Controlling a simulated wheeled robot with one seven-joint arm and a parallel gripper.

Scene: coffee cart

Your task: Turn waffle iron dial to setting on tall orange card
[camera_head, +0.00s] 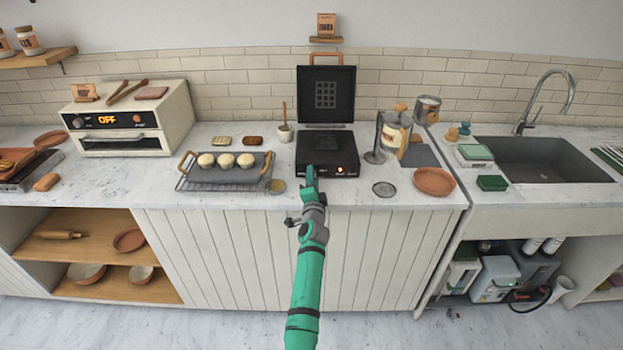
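The waffle iron (314,169) is black and stands on the counter with its lid (312,90) raised and a tan handle on top. A small orange-lit spot (340,168) shows on its front, where the dial is too small to make out. An upright orange-brown card (326,24) stands on a small wall shelf above the iron; its marking is too small to read. My gripper (309,180) is just in front of the iron's front left part. Whether it touches the iron or is open or shut cannot be told.
A wire rack with a tray of dough balls (227,160) stands left of the iron. A French press (393,134), a terracotta plate (434,181) and a small dark round lid (384,189) are at right. Another, wider card (84,92) sits on the oven (172,116).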

